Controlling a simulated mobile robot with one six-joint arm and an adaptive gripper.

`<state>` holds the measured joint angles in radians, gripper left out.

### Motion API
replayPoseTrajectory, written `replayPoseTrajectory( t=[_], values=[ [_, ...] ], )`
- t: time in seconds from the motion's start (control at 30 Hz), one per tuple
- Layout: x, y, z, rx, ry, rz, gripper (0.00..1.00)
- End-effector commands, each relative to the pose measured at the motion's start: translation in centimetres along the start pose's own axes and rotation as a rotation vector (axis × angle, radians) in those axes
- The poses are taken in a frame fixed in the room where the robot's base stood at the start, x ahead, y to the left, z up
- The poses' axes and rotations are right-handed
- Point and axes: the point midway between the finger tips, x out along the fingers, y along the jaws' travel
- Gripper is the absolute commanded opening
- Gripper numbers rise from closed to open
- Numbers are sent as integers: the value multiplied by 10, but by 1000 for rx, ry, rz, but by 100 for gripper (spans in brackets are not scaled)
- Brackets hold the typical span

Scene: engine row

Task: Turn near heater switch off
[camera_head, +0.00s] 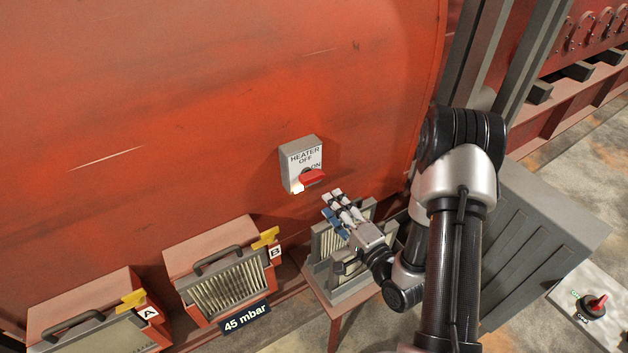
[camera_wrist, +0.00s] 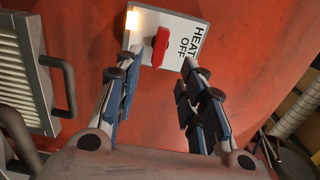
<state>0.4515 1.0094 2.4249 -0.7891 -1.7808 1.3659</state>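The heater switch is a grey box (camera_head: 300,158) on the red tank wall, lettered HEATER, OFF and ON. Its red handle (camera_head: 312,177) lies sideways, towards the ON lettering at the right. A lamp at the box's lower left glows. In the wrist view the box (camera_wrist: 184,28) is rotated, with the red handle (camera_wrist: 160,46) just beyond the fingertips and the lamp (camera_wrist: 133,20) lit. My gripper (camera_head: 334,200) is below and right of the box in the head view. In the wrist view my gripper (camera_wrist: 160,66) is open and empty, its fingers either side of the handle, apart from it.
Two red filter boxes, A (camera_head: 95,310) and B (camera_head: 215,262), with yellow levers stand at lower left. A grey filter frame (camera_head: 345,285) sits on a red stand beneath my gripper. Another red knob (camera_head: 596,306) is on a plate at lower right. The wall around the switch is clear.

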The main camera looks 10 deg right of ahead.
Motion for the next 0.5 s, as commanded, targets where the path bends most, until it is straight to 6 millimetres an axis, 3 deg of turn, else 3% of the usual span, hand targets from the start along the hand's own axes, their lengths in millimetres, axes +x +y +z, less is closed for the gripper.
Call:
replayPoseTrajectory(
  t=[0.3,0.5],
  values=[
    [69,-1,1,-4,-3,-2,37],
    [96,0,0,-2,0,-1,37]
  ],
)
